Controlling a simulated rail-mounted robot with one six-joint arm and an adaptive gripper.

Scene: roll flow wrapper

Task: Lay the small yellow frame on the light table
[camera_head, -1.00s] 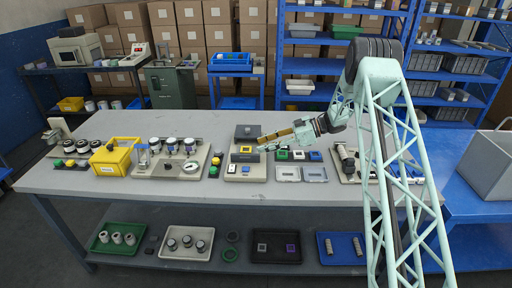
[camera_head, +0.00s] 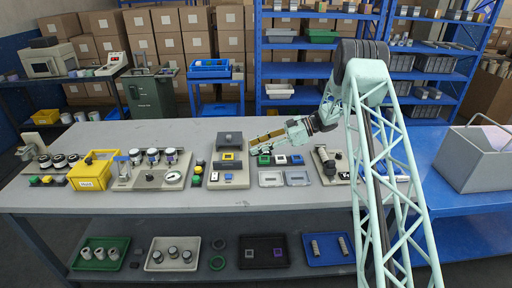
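A small yellow square frame (camera_head: 228,156) with a dark centre is on the grey-beige station (camera_head: 230,183) in the middle of the workbench. The station also bears a small white square (camera_head: 214,177) and a blue part (camera_head: 230,177). I cannot tell surely which surface is the light table; two pale flat panels, one left (camera_head: 270,179) and one right (camera_head: 297,179), lie just right of the station. My gripper (camera_head: 257,145) reaches in from the right, right of the yellow frame and apart from it in the picture. A yellow-brown strip shows along it. Its fingers are too small to read.
Small green, black and white blocks (camera_head: 280,159) stand behind the panels. A yellow bin (camera_head: 92,171) and a fixture with several cylinders (camera_head: 152,170) stand at left. A grey bin (camera_head: 475,158) is at far right. The bench front is clear.

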